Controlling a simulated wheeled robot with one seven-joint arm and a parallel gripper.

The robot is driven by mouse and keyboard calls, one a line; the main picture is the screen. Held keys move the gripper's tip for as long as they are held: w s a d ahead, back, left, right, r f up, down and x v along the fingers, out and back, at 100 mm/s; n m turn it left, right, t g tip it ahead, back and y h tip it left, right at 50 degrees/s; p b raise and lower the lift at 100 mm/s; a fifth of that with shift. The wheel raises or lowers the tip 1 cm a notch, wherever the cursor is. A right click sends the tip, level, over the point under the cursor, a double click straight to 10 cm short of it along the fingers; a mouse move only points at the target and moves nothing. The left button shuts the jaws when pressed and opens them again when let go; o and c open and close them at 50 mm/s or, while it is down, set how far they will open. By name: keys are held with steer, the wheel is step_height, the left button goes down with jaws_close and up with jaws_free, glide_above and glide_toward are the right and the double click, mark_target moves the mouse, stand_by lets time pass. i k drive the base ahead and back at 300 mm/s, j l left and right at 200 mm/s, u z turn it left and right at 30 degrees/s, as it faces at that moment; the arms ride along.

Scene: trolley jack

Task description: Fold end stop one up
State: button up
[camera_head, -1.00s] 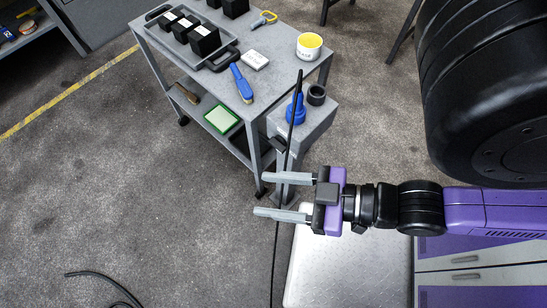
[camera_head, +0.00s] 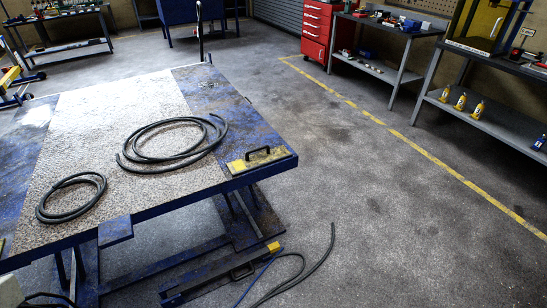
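A yellow, worn flap with a black handle (camera_head: 258,160) lies flat at the near right corner of a blue lift table (camera_head: 225,95). It looks like an end stop, but I see no number on it. A sliver of another yellow part (camera_head: 2,245) shows at the left picture edge, mostly cut off. My gripper is not in view now.
Two coils of dark hose (camera_head: 172,143) (camera_head: 72,197) lie on the table top. A blue bar with a yellow end (camera_head: 225,277) and a loose hose (camera_head: 305,270) lie low by the table's base. Open floor (camera_head: 370,210) extends right, towards shelved workbenches (camera_head: 480,110) and a red cabinet (camera_head: 316,30).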

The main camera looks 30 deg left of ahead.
mark_target(245, 164)
steer(key=i+j, duration=0.25)
steer(key=i, duration=0.2)
steer(key=i+j, duration=0.25)
steer(key=i, duration=0.2)
steer(key=i+j, duration=0.25)
steer(key=i, duration=0.15)
steer(key=i+j+u, duration=0.1)
steer(key=i, duration=0.35)
steer(key=i+u, duration=0.1)
steer(key=u, duration=0.35)
steer(key=i+j+u, duration=0.1)
steer(key=u, duration=0.35)
steer(key=i+u, duration=0.1)
steer(key=u, duration=0.35)
steer(key=i+u, duration=0.1)
steer(key=u, duration=0.35)
